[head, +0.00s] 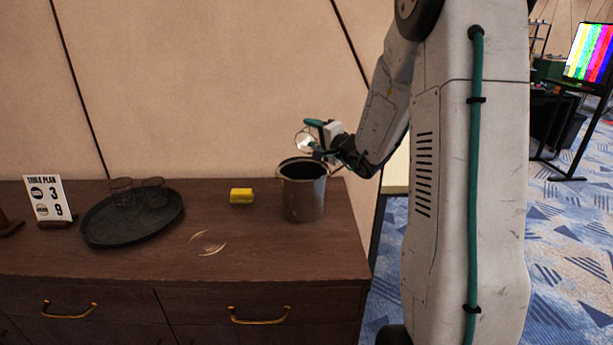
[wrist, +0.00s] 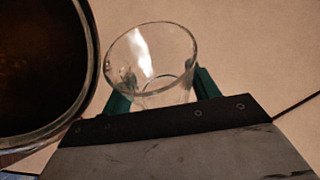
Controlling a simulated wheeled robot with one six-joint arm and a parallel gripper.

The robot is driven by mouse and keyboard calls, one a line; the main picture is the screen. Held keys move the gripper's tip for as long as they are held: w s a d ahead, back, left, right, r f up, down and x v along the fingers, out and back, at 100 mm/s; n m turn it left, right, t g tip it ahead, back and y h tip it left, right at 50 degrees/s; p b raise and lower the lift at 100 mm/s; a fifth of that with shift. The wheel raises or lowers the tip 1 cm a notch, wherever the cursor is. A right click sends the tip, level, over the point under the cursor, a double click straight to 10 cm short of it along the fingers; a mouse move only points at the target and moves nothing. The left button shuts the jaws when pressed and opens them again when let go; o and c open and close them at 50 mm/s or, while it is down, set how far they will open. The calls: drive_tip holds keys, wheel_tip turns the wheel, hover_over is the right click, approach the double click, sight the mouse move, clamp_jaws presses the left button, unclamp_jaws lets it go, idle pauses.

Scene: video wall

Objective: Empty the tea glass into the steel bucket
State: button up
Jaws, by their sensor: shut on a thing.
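The tea glass (head: 304,141) is clear and is held above the steel bucket, near its back right rim. It looks tilted in the head view, and I see no tea in it. My gripper (head: 316,139) is shut on it, with green fingers on either side. The wrist view shows the glass (wrist: 150,50) between the fingers (wrist: 163,92), its round mouth visible. The steel bucket (head: 304,198) stands upright on the dresser. Its rim (wrist: 92,45) and dark inside fill the left of the wrist view, beside the glass. The bucket's bottom is too dark to make out.
A dark round tray (head: 110,232) with two clear glasses (head: 153,190) stands on the left of the dresser (head: 270,262). A yellow sponge (head: 241,196) lies left of the bucket. Pale curved marks (head: 208,244) show in front. A table plan sign (head: 48,199) stands far left.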

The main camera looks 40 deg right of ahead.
drive_tip(key=shift+w+d+f+m+g, duration=0.2)
drive_tip(key=shift+d+f+m+g, duration=0.15)
drive_tip(key=shift+m, duration=0.45)
drive_tip(key=shift+w+d+f+m+g, duration=0.15)
drive_tip(key=shift+f+m+g, duration=0.25)
drive_tip(key=shift+m, duration=0.4)
drive_tip(key=shift+w+d+r+m+g+y+b, duration=0.15)
drive_tip(key=shift+w+d+m+g+y, duration=0.1)
drive_tip(key=shift+d+m, duration=0.2)
drive_tip(key=shift+w+d+r+m+g+y+b, duration=0.1)
drive_tip(key=shift+w+d+m+g+y+b, duration=0.1)
drive_tip(key=shift+d+m, duration=0.2)
drive_tip(key=shift+f+m+y, duration=0.25)
drive_tip(key=shift+f+m, duration=0.15)
drive_tip(key=shift+m, duration=0.15)
drive_tip(key=shift+r+m+g+y+b, duration=0.45)
drive_tip(key=shift+r+m+g+y, duration=0.3)
drive_tip(key=shift+m, duration=0.35)
drive_tip(key=shift+d+f+m+g, duration=0.15)
drive_tip(key=shift+f+m+g, duration=0.2)
drive_tip(key=shift+f+m, duration=0.25)
drive_tip(key=w+d+f+m+g+y+b, duration=0.1)
drive_tip(key=w+d+f+m+y+b, duration=0.1)
drive_tip(key=d+f+m+y, duration=0.1)
drive_tip(key=shift+d+f+m+g, duration=0.4)
drive_tip(key=shift+f+m, duration=0.3)
drive_tip(key=shift+m, duration=0.2)
drive_tip(key=shift+s, duration=0.15)
